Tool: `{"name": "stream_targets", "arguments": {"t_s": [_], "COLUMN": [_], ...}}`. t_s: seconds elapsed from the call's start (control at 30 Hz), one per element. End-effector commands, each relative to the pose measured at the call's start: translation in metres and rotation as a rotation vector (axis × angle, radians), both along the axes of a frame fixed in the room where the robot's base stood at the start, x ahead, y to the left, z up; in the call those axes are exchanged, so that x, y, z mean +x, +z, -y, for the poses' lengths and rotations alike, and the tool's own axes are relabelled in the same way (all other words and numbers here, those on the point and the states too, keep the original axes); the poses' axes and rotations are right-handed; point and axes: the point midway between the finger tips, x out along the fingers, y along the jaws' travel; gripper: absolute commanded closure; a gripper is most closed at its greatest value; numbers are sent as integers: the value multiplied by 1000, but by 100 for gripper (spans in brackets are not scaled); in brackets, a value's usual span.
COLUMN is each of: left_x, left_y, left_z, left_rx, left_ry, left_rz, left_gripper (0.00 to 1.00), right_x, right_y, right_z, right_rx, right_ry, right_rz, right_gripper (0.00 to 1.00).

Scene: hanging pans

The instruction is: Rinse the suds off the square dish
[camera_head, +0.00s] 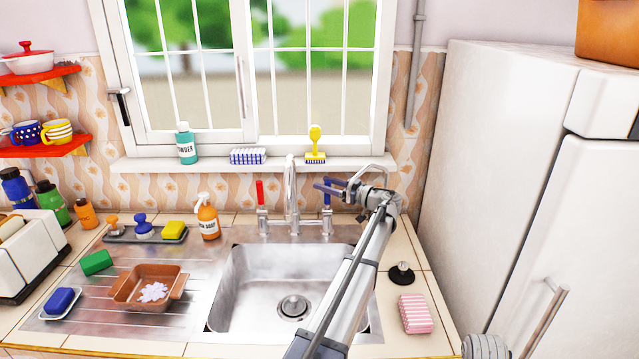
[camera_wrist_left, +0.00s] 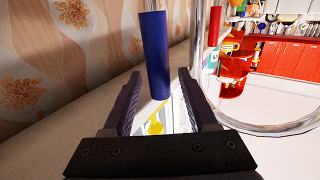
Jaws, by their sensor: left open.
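The square dish (camera_head: 126,291) is brown with two side handles and sits on the draining board left of the sink. A patch of white suds (camera_head: 153,292) lies inside it. The steel tap (camera_head: 291,195) stands behind the sink, with a red handle (camera_head: 261,192) on its left and a blue handle (camera_head: 327,196) on its right. My left gripper (camera_head: 324,185) is open at the blue handle. In the left wrist view the blue handle (camera_wrist_left: 155,55) shows between the two fingertips, with visible room on either side. My right gripper is not in view.
The sink basin (camera_head: 262,278) is empty, and no water shows. A soap bottle (camera_head: 208,217), a yellow sponge (camera_head: 174,230) and a green block (camera_head: 96,263) stand near the dish. A black plug (camera_head: 401,273) and a pink striped sponge (camera_head: 414,313) lie right of the sink.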

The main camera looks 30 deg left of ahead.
Motion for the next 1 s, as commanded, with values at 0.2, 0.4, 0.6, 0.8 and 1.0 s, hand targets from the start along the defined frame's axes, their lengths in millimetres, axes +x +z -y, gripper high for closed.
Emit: {"name": "stream_targets", "arguments": {"t_s": [0.2,0.4,0.6,0.8,1.0], "left_x": [1,1,1,1,1], "left_y": [0,0,0,0,0], "left_z": [-22,-27,-27,-27,-26], "left_rx": [0,0,0,0,0], "left_ry": [1,0,0,0,0], "left_rz": [0,0,0,0,0], "left_gripper": [42,42,45,68,90], "right_x": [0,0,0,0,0], "right_y": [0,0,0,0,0], "right_z": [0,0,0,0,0], "right_rx": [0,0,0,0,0], "right_ry": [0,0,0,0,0], "right_rz": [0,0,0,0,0], "right_gripper": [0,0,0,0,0]}}
